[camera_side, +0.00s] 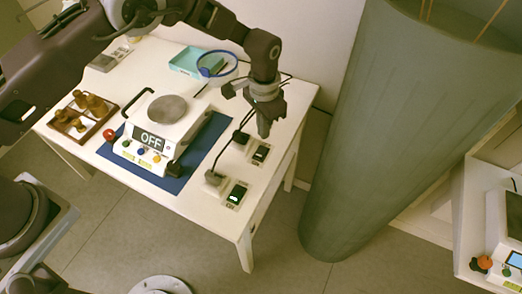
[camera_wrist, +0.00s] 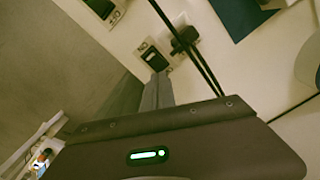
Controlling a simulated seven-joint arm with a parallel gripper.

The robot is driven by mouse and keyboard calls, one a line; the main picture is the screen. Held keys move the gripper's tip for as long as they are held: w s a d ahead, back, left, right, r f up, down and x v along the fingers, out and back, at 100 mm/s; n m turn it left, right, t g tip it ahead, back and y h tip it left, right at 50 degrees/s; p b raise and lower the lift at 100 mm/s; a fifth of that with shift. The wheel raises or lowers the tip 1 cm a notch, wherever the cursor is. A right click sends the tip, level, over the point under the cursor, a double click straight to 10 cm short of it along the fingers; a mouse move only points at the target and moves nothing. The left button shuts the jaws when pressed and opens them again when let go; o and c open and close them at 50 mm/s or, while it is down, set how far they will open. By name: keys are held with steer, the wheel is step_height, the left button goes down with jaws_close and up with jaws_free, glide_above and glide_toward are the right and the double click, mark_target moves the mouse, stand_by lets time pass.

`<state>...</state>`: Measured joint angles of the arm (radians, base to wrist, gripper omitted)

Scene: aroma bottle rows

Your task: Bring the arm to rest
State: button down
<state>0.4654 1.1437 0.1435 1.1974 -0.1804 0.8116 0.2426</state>
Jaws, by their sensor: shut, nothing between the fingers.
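My gripper (camera_side: 264,130) hangs at the right part of the white table, pointing down, above the area near the black switches. Its fingers are together with nothing between them. In the wrist view the closed fingers (camera_wrist: 157,92) point toward the table edge and a switch box. The arm reaches in from the upper left, over the back of the table.
A hot plate (camera_side: 158,125) reading OFF stands on a blue mat (camera_side: 196,163). A wooden tray (camera_side: 98,124) holds several brown bottles. A teal tray (camera_side: 184,62), a blue ring (camera_side: 217,75) and switch boxes (camera_side: 236,194) are nearby. A thick grey-green column (camera_side: 375,130) stands right.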

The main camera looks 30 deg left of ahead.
steer(key=shift+r, duration=0.65)
steer(key=s+a+r+n+t, duration=0.1)
steer(key=s+a+r, duration=0.25)
steer(key=r, duration=0.55)
steer(key=s+a+r+n+t+h, duration=0.15)
steer(key=a+r, duration=0.25)
steer(key=r, duration=0.4)
steer(key=s+a+r+n+y, duration=0.1)
steer(key=s+a+r, duration=0.25)
steer(key=r, duration=0.55)
steer(key=s+a+r+t, duration=0.1)
steer(key=s+a+r, duration=0.45)
steer(key=s, duration=0.45)
steer(key=s+a+f+n+t, duration=0.2)
steer(key=s+a, duration=0.1)
steer(key=s, duration=0.9)
steer(key=shift+s, duration=0.4)
